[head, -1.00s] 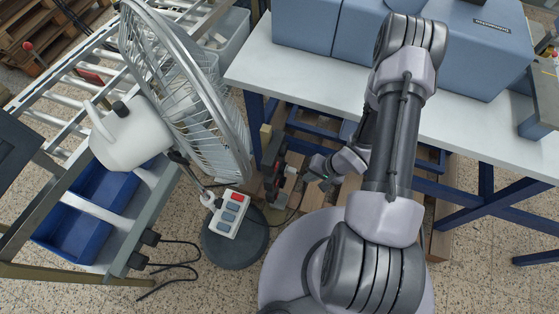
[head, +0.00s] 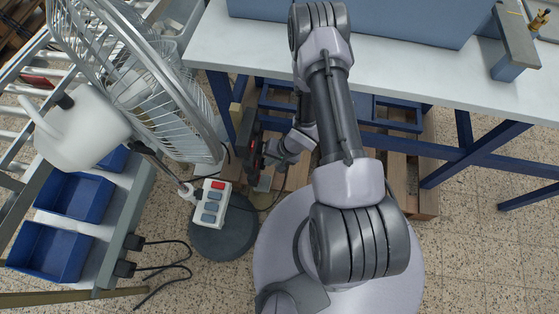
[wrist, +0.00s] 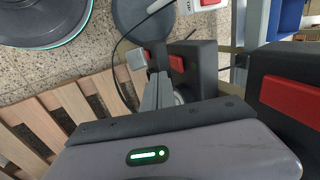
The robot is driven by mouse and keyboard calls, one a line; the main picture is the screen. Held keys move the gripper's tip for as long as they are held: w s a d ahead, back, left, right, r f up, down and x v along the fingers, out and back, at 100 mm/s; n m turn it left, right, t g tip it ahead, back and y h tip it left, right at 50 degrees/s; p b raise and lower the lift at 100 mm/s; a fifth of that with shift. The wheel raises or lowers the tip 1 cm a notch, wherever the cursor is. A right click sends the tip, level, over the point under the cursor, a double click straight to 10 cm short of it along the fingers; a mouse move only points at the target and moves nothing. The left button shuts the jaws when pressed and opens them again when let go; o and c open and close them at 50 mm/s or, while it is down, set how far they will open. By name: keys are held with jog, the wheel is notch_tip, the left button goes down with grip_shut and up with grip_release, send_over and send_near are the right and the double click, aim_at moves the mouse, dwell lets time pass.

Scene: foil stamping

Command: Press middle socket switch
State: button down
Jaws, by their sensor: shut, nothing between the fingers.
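A dark socket unit (head: 255,148) with small red switches hangs by the blue table leg in the head view. In the wrist view it shows as dark blocks with a large red switch (wrist: 291,97) at the right, a smaller red switch (wrist: 177,63) near the centre, and a sliver of red farther off. My gripper (wrist: 156,82) is shut and empty. Its fingertips are just left of the smaller central switch in the picture; I cannot tell whether they touch anything. In the head view my gripper (head: 272,150) is close to the unit's right side, its tips hard to see.
A fan (head: 135,80) with a white button panel (head: 211,203) stands left on a round grey base (head: 225,238). A grey plug (wrist: 137,59) and black cable are near my fingers. The table (head: 400,65) stands above. A wooden pallet (wrist: 50,125) is on the floor.

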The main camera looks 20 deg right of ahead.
jog(key=shift+w+a+r, duration=0.2)
jog(key=shift+w+a, duration=0.35)
jog(key=shift+a, duration=0.2)
jog(key=shift+w+a+r, duration=0.1)
jog(key=shift+w+a, duration=0.15)
jog(key=shift+a, duration=0.1)
jog(key=shift+r+p, duration=0.85)
